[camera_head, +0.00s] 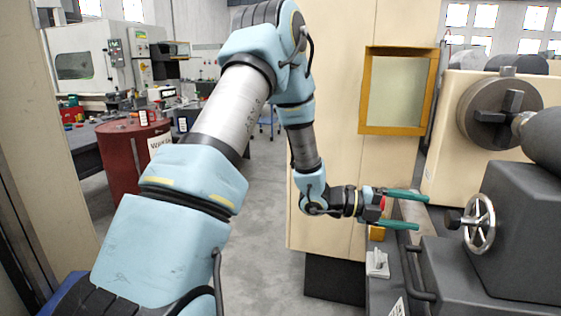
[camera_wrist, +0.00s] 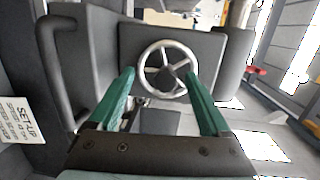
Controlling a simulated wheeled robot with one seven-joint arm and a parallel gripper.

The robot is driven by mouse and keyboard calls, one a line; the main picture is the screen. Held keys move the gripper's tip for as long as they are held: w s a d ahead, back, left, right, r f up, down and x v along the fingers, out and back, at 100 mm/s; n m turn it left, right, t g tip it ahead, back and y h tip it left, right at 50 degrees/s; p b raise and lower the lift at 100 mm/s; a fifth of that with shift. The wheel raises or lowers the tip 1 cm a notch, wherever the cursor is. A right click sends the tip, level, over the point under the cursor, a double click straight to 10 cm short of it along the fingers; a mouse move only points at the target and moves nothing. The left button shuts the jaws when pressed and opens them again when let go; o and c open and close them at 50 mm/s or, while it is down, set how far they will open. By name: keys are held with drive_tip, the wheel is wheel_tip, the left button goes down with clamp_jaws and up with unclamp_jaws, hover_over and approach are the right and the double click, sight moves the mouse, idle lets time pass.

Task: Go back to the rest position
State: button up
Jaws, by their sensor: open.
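My gripper (camera_head: 408,209) is at the end of my light-blue arm, right of the middle in the head view. Its two green fingers are spread apart with nothing between them. They point right, toward the lathe's dark tailstock side. In the wrist view my gripper (camera_wrist: 160,88) shows both green fingers open, with a silver handwheel (camera_wrist: 166,68) beyond and between them in the picture. The same handwheel (camera_head: 481,222) stands right of the fingertips in the head view, apart from them.
A lathe chuck (camera_head: 499,112) and dark machine body (camera_head: 520,230) stand at the right. A beige cabinet with a yellow-framed window (camera_head: 398,90) is behind my arm. A red barrel (camera_head: 122,160) stands at the left. Grey floor (camera_head: 262,200) is open in the middle.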

drive_tip(key=w+a+n+t+y, duration=0.5)
drive_tip(key=w+a+n+t, duration=0.4)
drive_tip(key=w+a+n, duration=0.35)
drive_tip(key=w+a+f+n+t+y, duration=0.1)
drive_tip(key=w+a+n+t+y, duration=0.15)
drive_tip(key=a+n+y, duration=0.55)
drive_tip(key=s+a+n+g+y, duration=0.1)
drive_tip(key=s+a+n, duration=0.1)
drive_tip(key=a+n, duration=0.35)
drive_tip(key=s+a+n+g+y, duration=0.1)
drive_tip(key=s+a+n, duration=0.1)
drive_tip(key=a, duration=0.6)
drive_tip(key=s+a+n+g, duration=0.2)
drive_tip(key=s+a+n, duration=0.2)
drive_tip(key=s+n, duration=0.1)
drive_tip(key=s+a+n+g+y, duration=0.1)
drive_tip(key=s+a+n+g, duration=0.1)
drive_tip(key=s+a+n, duration=0.2)
drive_tip(key=s+n, duration=0.1)
drive_tip(key=s, duration=0.2)
drive_tip(key=shift+s+r, duration=0.25)
drive_tip(key=shift+r, duration=0.05)
